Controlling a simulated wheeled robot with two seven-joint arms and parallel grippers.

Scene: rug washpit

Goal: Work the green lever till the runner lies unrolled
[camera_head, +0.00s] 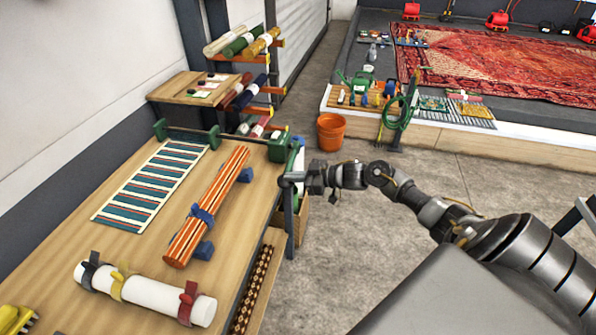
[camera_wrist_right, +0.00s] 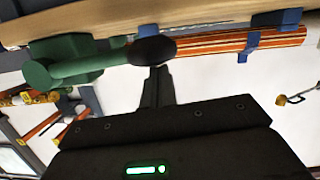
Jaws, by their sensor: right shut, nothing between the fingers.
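The green lever (camera_wrist_right: 85,64) shows in the right wrist view as a green arm with a dark knob (camera_wrist_right: 153,50). In the head view its green housing (camera_head: 279,149) sits at the table's right edge. My right gripper (camera_head: 288,181) is shut and empty beside it; in the wrist view its fingertips (camera_wrist_right: 157,72) are just below the knob, and contact cannot be told. A teal, white and red striped runner (camera_head: 152,186) lies flat on the table, reaching from the roller between green brackets (camera_head: 160,130). My left gripper is not in view.
An orange striped roll (camera_head: 208,208) rests on blue supports on the wooden table. A white strapped roll (camera_head: 146,293) lies nearer. A rack of rolls (camera_head: 246,42) stands behind.

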